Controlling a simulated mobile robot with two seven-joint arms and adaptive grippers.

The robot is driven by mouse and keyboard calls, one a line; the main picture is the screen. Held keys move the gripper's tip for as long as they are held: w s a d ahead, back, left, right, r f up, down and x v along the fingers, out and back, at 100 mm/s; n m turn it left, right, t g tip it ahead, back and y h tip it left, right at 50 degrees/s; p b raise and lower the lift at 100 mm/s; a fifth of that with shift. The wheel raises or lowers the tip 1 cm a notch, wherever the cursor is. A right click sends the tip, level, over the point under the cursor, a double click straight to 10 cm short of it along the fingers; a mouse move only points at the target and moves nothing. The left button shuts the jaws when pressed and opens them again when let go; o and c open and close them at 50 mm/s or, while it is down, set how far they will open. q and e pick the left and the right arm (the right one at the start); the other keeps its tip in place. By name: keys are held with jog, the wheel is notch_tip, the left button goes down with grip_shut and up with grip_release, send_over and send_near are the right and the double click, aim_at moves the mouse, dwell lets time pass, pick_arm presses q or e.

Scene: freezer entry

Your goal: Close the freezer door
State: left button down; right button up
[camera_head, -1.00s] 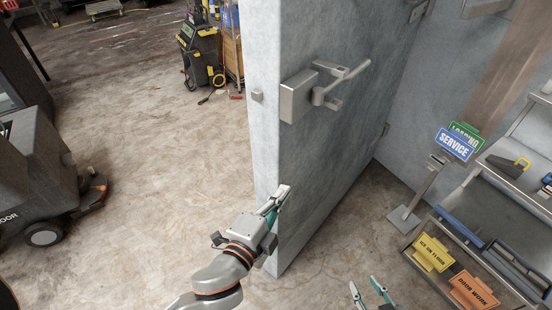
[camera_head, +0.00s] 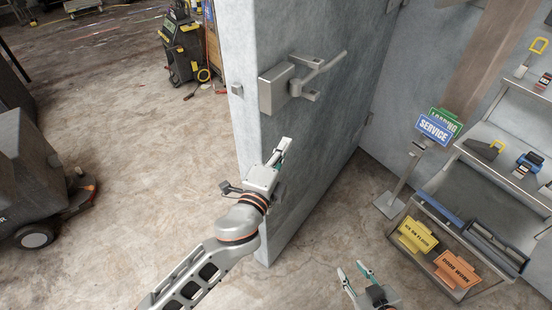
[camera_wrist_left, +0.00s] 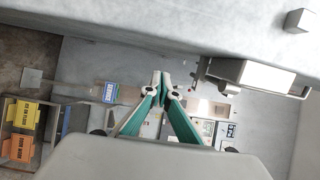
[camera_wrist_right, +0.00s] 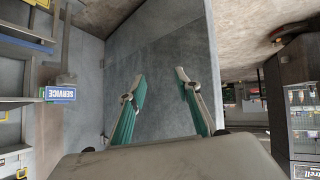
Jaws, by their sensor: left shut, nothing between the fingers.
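The grey freezer door (camera_head: 310,140) stands open in the head view, its free edge toward me. Its lever handle (camera_head: 300,82) is on the upper part of the face. My left gripper (camera_head: 284,146) is shut and empty, below the handle and in front of the door face; I cannot tell whether it touches. In the left wrist view the closed fingertips (camera_wrist_left: 162,80) show near the handle (camera_wrist_left: 250,76). My right gripper (camera_head: 354,270) is open and empty, low to the right of the door. In the right wrist view its fingers (camera_wrist_right: 160,82) are spread toward the door panel (camera_wrist_right: 160,50).
A blue service sign (camera_head: 433,128) on a post and a metal shelf rack (camera_head: 470,200) with yellow and orange signs stand at the right. A floor machine (camera_head: 35,180) stands at the left. The concrete floor (camera_head: 140,140) left of the door is clear.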

aim_at(270, 141)
pick_arm(q)
jog(key=shift+w+a+p, duration=0.2)
jog(key=shift+w+a, duration=0.35)
jog(key=shift+a, duration=0.3)
jog(key=shift+w+a+p, duration=0.15)
jog(key=shift+w+a, duration=0.35)
jog(key=shift+a, duration=0.3)
jog(key=shift+a, duration=0.15)
